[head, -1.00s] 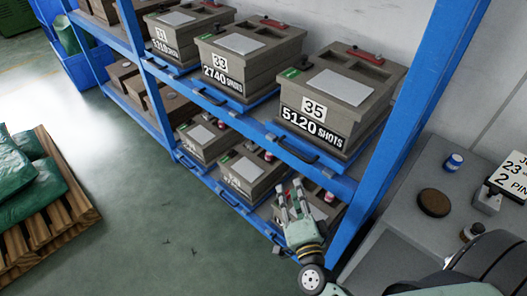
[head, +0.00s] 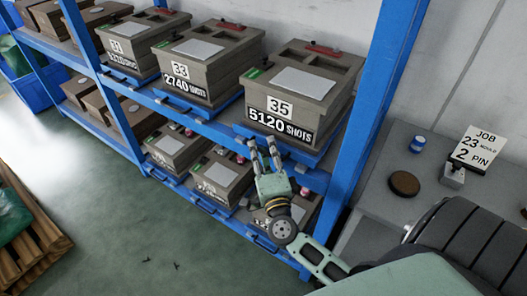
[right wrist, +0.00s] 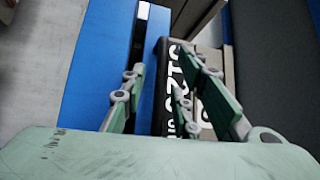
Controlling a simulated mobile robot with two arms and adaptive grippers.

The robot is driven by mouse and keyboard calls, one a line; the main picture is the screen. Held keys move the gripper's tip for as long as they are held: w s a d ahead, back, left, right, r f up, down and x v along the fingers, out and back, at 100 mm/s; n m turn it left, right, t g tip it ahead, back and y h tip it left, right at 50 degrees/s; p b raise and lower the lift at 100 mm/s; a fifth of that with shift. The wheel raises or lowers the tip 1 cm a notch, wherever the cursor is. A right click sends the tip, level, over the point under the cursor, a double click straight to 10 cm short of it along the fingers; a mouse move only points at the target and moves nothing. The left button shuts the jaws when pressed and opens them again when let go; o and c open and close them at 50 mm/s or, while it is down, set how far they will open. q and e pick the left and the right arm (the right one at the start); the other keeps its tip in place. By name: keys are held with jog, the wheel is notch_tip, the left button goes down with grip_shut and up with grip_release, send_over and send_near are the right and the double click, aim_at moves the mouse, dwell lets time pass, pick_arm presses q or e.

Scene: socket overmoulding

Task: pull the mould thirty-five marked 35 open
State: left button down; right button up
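Mould 35 (head: 300,95) is a grey-brown box marked "35" and "5120 SHOTS" on the upper shelf, at its right end. It sits on a blue drawer tray (head: 328,152) that looks pushed in. My right gripper (head: 264,146) is open and empty, its fingers pointing up at the tray's front edge below the label. It partly hides the tray's front, and I cannot tell whether it touches. In the right wrist view the open fingers (right wrist: 165,85) are in front of the blue front (right wrist: 100,75) and the sideways shots label (right wrist: 178,95). My left gripper is not in view.
Mould 33 (head: 205,65) and mould 31 (head: 130,45) stand left of it. More moulds (head: 218,180) are on the lower shelf. A blue rack post (head: 362,120) and a grey bench (head: 375,205) are at the right. Open floor (head: 140,235) lies in front.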

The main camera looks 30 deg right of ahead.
grip_shut()
jog(key=shift+f, duration=0.15)
dwell(0.4)
